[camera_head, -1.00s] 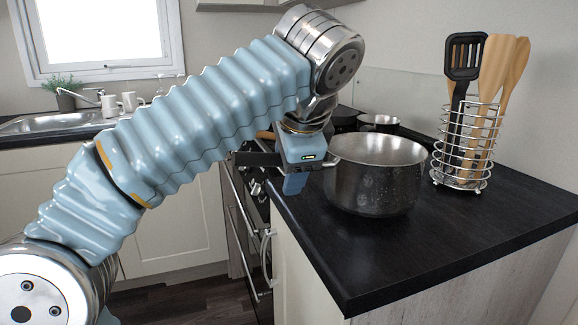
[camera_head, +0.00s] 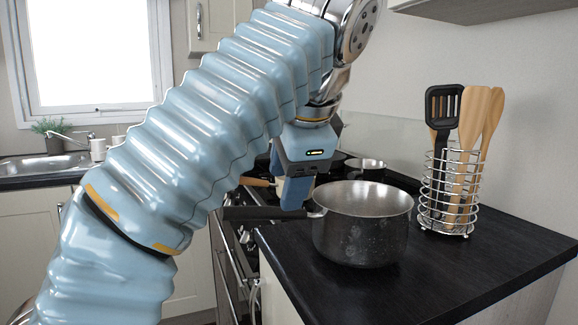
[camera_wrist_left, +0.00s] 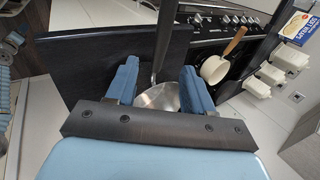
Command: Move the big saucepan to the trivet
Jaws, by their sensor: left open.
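The big saucepan (camera_head: 362,228), steel with a long black handle (camera_head: 258,213), stands upright on the dark worktop near its left edge. Its handle points left over the stove side. My left gripper (camera_head: 296,194) hangs fingers down at the pan's left, by the handle's root. In the left wrist view the gripper (camera_wrist_left: 160,88) is open, its blue fingers apart, with the pan's silver metal (camera_wrist_left: 162,98) and dark handle (camera_wrist_left: 163,45) showing between and beyond them. Whether the fingers touch the handle is unclear. I cannot make out the trivet. My right gripper is out of view.
A wire holder (camera_head: 445,222) with spatulas and spoons stands right of the pan. A smaller pan (camera_head: 365,168) sits on the stove behind. The worktop (camera_head: 470,272) is clear in front and to the right. A wall cupboard (camera_head: 470,8) hangs above.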

